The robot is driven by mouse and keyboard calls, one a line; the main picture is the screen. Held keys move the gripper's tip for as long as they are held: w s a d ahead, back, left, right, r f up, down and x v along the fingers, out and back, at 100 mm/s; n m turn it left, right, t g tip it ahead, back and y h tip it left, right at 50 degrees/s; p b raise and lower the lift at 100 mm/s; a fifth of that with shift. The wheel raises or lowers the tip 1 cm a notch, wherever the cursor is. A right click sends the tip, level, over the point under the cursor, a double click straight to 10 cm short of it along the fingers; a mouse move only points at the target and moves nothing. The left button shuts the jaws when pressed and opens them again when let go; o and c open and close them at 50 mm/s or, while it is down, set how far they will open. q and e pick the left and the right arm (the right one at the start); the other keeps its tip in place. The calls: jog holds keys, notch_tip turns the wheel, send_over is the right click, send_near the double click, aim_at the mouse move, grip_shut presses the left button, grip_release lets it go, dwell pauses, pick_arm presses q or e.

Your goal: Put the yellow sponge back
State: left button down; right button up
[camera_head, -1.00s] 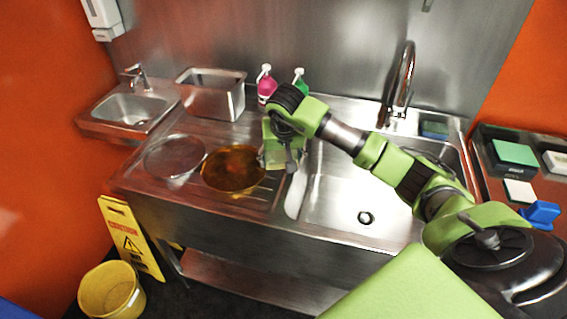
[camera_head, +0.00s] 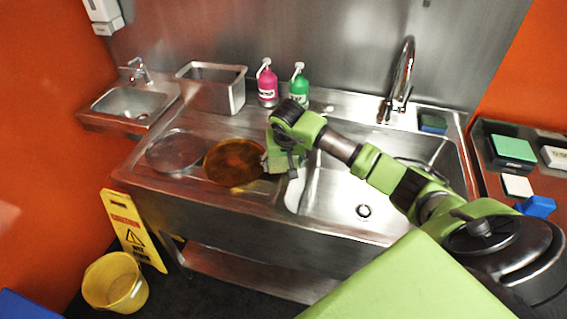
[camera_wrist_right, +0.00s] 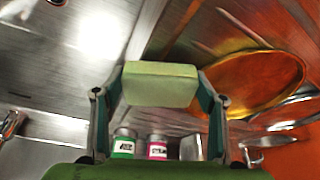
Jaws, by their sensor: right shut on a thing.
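The yellow sponge (camera_wrist_right: 160,85) shows in the right wrist view as a pale yellow-green block between the two fingers of my right gripper (camera_head: 280,160). The gripper is shut on it. In the head view the gripper hangs over the steel counter, at the left edge of the sink basin (camera_head: 335,205) and just right of a round amber pan (camera_head: 235,162). The sponge is mostly hidden by the gripper there, and I cannot tell its gap to the counter. My left gripper is not in view.
A pink bottle (camera_head: 267,88) and a green bottle (camera_head: 299,90) stand behind the gripper. A round grey pan (camera_head: 174,152) lies left. The tap (camera_head: 400,80) rises behind the basin. A green block (camera_head: 513,149) sits on the right-hand counter. The basin looks empty.

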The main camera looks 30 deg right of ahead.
jog(key=o, duration=1)
jog(key=shift+f, duration=0.1)
jog(key=shift+c, duration=0.2)
jog(key=shift+r+p, duration=0.65)
jog(key=shift+p, duration=0.05)
jog(key=b+v, duration=0.3)
jog(key=v, duration=0.8)
jog(key=shift+r, duration=0.35)
jog(key=shift+s+a, duration=0.1)
